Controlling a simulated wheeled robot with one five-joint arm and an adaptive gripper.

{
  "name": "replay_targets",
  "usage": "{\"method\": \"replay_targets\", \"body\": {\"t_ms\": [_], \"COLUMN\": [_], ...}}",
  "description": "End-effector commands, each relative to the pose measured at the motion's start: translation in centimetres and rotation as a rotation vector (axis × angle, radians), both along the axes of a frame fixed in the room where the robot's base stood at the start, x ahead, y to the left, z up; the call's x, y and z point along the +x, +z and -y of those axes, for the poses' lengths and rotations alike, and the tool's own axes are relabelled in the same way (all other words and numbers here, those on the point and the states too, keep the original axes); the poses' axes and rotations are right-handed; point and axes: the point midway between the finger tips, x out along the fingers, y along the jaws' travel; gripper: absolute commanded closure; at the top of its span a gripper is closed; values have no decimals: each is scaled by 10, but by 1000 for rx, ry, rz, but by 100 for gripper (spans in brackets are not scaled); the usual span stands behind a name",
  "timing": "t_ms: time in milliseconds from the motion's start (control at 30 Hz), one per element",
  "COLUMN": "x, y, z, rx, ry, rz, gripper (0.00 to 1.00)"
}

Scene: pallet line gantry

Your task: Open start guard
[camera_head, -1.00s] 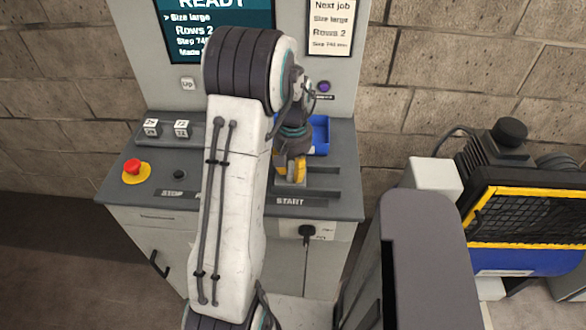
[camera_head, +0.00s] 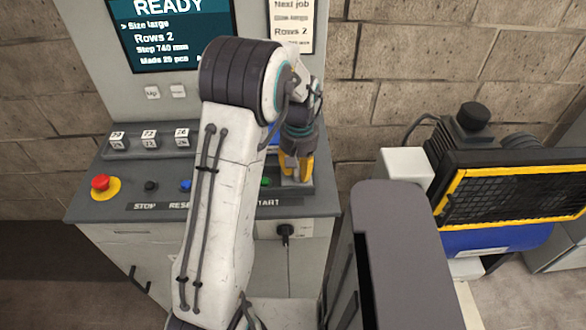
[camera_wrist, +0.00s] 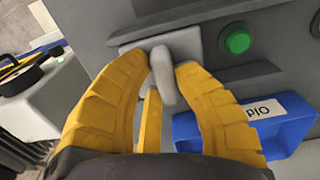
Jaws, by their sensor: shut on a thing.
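The start guard (camera_wrist: 163,72) is a grey plate with an upright grip tab, seen in the wrist view. My gripper (camera_head: 297,176) has its yellow fingers down on the console, and in the wrist view my gripper (camera_wrist: 162,66) is shut on the tab from both sides. The green start button (camera_wrist: 238,41) is uncovered beside the guard plate. It also shows as a small green button (camera_head: 265,182) just left of my gripper in the head view. The START label (camera_head: 270,202) is partly hidden by my arm.
The console holds a red emergency button (camera_head: 101,184), a black stop button (camera_head: 151,186) and a blue button (camera_head: 185,185). A blue tray (camera_wrist: 288,132) lies close to my fingers. A machine with a yellow-framed mesh (camera_head: 515,194) stands at the right.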

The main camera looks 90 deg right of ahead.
Motion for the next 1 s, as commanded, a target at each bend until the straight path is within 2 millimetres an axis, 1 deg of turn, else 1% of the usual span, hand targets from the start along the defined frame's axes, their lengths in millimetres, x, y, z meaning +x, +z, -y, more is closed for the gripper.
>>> {"method": "replay_targets", "body": {"t_ms": [67,100,367,600,733,867,1000], "x": [1,1,1,1,1,1,0], "y": [-1,-1,-1,0,6,21,45], "z": [0,0,0,0,0,1,1], "rx": [2,2,2,1,-1,-3,-4], "ry": [1,1,1,0,0,0,0], "rz": [1,1,1,0,0,-1,-1], "gripper": [100,70,47,47,47,47,47]}}
